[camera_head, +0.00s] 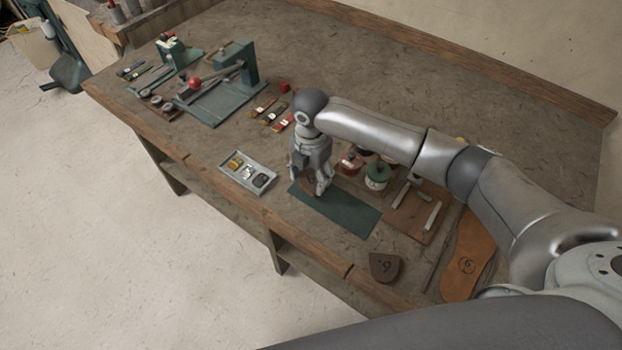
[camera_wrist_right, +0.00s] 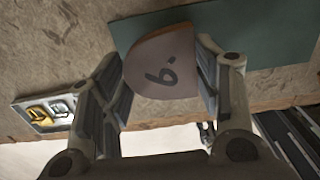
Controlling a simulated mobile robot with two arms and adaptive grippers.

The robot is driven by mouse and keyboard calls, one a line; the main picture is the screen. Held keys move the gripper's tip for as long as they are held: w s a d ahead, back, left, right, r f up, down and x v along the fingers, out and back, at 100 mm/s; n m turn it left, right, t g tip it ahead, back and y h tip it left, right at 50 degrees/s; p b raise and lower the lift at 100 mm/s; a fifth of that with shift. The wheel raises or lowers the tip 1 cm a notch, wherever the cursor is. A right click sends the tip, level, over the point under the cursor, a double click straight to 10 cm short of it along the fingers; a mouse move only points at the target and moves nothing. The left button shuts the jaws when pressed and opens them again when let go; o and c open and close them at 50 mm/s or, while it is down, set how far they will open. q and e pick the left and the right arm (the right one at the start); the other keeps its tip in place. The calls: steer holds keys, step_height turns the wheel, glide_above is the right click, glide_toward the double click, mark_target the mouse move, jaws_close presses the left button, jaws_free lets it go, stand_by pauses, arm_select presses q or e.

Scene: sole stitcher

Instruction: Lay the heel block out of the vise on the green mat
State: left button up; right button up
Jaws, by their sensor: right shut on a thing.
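My right gripper (camera_head: 319,186) points down over the left end of the green mat (camera_head: 350,216). It is shut on a heel block (camera_wrist_right: 163,66), a brownish D-shaped piece with a dark mark like a 6 or 9, seen between the fingers in the right wrist view. The green mat (camera_wrist_right: 265,38) shows behind it there, and the block overlaps its edge in that view. I cannot tell whether the block touches the mat. In the head view the fingers hide most of it. A wooden board with two grey bars (camera_head: 413,206), perhaps the vise, stands right of the mat. My left gripper is not in view.
A second, dark heel block (camera_head: 384,267) lies near the front edge. A grey tray (camera_head: 248,173) with small parts sits left of the mat. Red and green tins (camera_head: 376,176) stand behind it. An orange sole (camera_head: 468,258) lies at right. The mat's right part is bare.

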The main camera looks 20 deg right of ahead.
mark_target(310, 179)
steer(key=shift+s+f, duration=0.1)
steer(key=shift+f, duration=1.15)
steer(key=shift+f, duration=0.1)
steer(key=o, duration=1)
step_height(310, 179, up, 12)
steer(key=b, duration=0.1)
steer(key=shift+b, duration=0.4)
steer(key=shift+a, duration=0.1)
